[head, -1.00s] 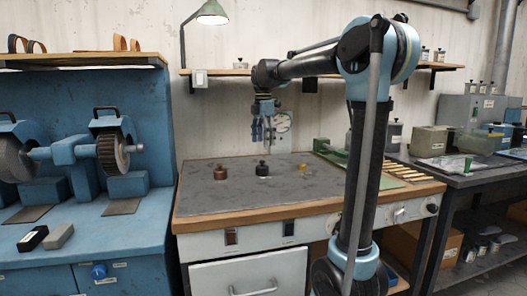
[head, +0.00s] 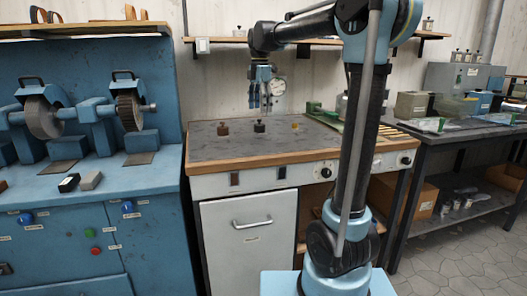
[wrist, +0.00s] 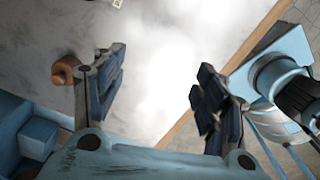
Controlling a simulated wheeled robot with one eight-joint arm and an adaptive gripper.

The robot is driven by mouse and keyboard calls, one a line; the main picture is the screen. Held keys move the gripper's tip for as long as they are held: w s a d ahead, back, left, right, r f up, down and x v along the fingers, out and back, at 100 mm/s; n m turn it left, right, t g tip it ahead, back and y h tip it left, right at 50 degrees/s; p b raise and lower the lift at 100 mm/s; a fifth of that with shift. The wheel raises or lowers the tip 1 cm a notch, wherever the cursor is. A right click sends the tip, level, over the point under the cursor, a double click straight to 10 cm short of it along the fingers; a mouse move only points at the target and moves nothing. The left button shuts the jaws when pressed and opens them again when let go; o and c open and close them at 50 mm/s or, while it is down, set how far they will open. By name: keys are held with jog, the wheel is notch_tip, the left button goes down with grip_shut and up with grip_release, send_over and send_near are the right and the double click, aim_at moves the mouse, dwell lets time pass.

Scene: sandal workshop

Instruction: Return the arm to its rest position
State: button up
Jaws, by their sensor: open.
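My gripper (head: 262,100) hangs fingers down from my raised, bent arm, in front of the back wall and above the workbench (head: 207,152) in the head view. In the wrist view my gripper (wrist: 160,92) has its two dark, padded fingers wide apart. Nothing is between them except a pale, glaring surface further off. The elbow's top is cut off by the upper edge of the head view.
A brown pot (head: 223,129), a black pot (head: 259,126) and a small yellow item (head: 295,126) stand on the workbench. A blue grinder bench (head: 150,185) is at left. A grey side table (head: 460,131) is at right. Clear tiled floor shows at lower right.

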jog(key=s+d+f+m, duration=0.5)
jog(key=s+d+m, duration=0.1)
jog(key=s+d, duration=0.25)
jog(key=s+d+f+m+t, duration=0.1)
jog(key=s+d+f+m, duration=0.5)
jog(key=s+f+m, duration=0.3)
jog(key=s+d+f+m+t, duration=0.1)
jog(key=s+d+f+m, duration=0.5)
jog(key=s+f, duration=0.9)
jog(key=m, duration=0.3)
jog(key=shift+f, duration=0.35)
jog(key=shift+w+d+f, duration=0.1)
jog(key=shift+w+f, duration=0.1)
jog(key=shift+w, duration=0.3)
